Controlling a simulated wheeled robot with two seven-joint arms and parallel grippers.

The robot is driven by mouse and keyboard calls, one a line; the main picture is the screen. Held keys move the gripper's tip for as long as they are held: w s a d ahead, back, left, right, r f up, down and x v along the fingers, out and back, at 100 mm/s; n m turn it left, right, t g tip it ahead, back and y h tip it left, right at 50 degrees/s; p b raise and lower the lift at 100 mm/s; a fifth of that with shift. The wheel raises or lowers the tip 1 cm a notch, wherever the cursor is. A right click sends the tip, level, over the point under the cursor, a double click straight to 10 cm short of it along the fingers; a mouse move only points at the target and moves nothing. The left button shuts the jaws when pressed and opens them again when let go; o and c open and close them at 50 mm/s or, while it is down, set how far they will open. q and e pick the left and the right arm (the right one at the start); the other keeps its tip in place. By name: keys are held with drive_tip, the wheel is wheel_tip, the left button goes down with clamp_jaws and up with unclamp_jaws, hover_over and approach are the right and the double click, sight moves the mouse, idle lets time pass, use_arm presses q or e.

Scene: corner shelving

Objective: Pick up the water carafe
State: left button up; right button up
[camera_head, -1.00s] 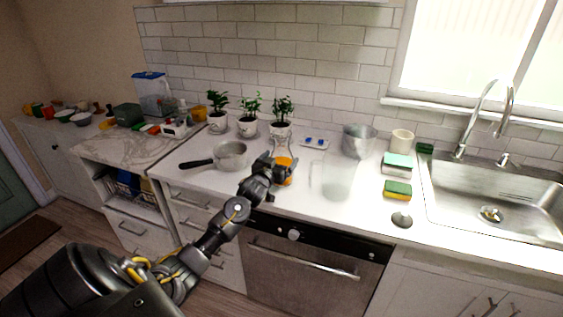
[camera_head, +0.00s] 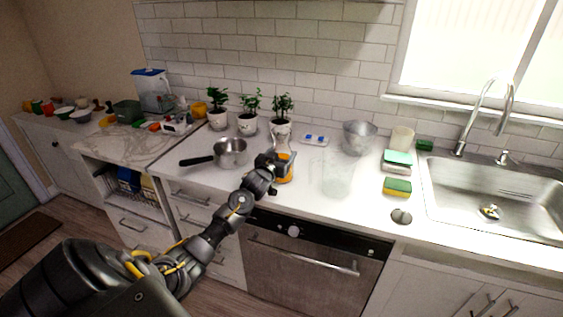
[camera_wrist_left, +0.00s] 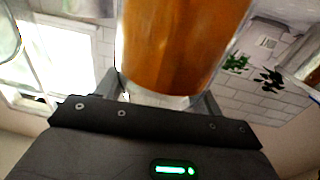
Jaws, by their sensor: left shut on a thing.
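A clear glass carafe (camera_head: 288,162) with orange contents is upright on or just above the white counter, near its front edge; I cannot tell whether its base touches. My left gripper (camera_head: 282,163) reaches it from the front left and is shut on it. In the left wrist view the carafe (camera_wrist_left: 180,45) fills the upper middle, its amber side between my fingers (camera_wrist_left: 160,98). A clear, empty-looking glass vessel (camera_head: 338,177) stands to its right on the counter. My right gripper is not in view.
A saucepan (camera_head: 231,151) is left of the carafe, with potted plants (camera_head: 247,122) behind. A metal bucket (camera_head: 358,138), sponges (camera_head: 397,187) and the sink (camera_head: 500,195) are to the right. An oven (camera_head: 300,265) is below the counter edge.

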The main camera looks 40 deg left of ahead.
use_arm(q)
drive_tip(key=shift+r, duration=0.15)
drive_tip(key=shift+c, duration=0.6)
drive_tip(key=shift+r, duration=0.15)
drive_tip(key=shift+a+r+b, duration=0.1)
drive_tip(key=shift+r+b, duration=0.45)
drive_tip(key=shift+r, duration=0.45)
drive_tip(key=s+d+r+b, duration=0.2)
drive_tip(key=s+d+r, duration=0.6)
drive_tip(key=s+r, duration=0.2)
drive_tip(key=shift+s+r+b, duration=0.25)
drive_tip(key=shift+s+b, duration=0.05)
drive_tip(key=shift+s, duration=0.25)
drive_tip(key=shift+s+d, duration=0.1)
drive_tip(key=shift+s, duration=0.05)
